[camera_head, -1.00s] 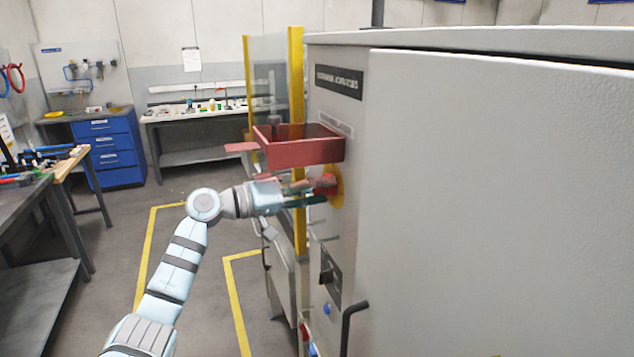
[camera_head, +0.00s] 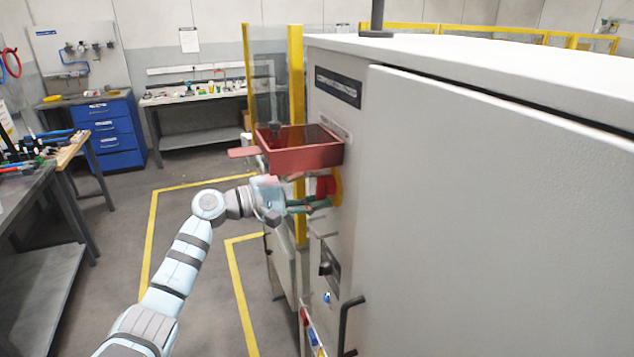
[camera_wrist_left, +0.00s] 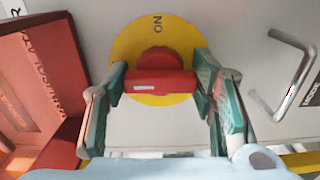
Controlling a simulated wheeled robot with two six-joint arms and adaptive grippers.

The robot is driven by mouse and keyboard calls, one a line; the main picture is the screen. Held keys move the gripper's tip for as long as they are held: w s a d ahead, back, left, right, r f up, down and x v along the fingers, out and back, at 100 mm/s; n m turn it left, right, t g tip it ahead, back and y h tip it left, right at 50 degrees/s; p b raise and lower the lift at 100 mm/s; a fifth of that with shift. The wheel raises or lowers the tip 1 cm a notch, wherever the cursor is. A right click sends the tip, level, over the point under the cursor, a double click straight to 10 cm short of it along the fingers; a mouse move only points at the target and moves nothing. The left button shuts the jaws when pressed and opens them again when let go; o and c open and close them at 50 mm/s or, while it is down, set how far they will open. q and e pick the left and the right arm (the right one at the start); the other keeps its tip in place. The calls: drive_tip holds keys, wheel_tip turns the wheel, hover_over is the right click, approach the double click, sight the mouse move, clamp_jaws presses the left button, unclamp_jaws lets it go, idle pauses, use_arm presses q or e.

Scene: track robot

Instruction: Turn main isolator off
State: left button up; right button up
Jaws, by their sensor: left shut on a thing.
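The main isolator is a red rotary handle (camera_head: 325,187) on a yellow round plate (camera_head: 339,188), on the side of the grey cabinet. My left gripper (camera_head: 308,196) is at the handle. In the left wrist view its green-padded fingers (camera_wrist_left: 161,84) are on both sides of the red bar, shut on it. My right gripper is out of view.
A red open box (camera_head: 310,157) is fixed just above the handle, close over my gripper. A black switch (camera_head: 328,262) and a dark bent door handle (camera_head: 349,318) are lower on the cabinet (camera_head: 480,200). A bent metal handle (camera_wrist_left: 300,85) shows in the left wrist view. Workbenches stand farther left.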

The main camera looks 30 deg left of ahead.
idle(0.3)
use_arm(q)
drive_tip(key=o, duration=0.8)
drive_tip(key=shift+o, duration=0.2)
drive_tip(key=shift+s+a, duration=0.25)
drive_tip(key=shift+a, duration=0.05)
drive_tip(key=v, duration=1.1)
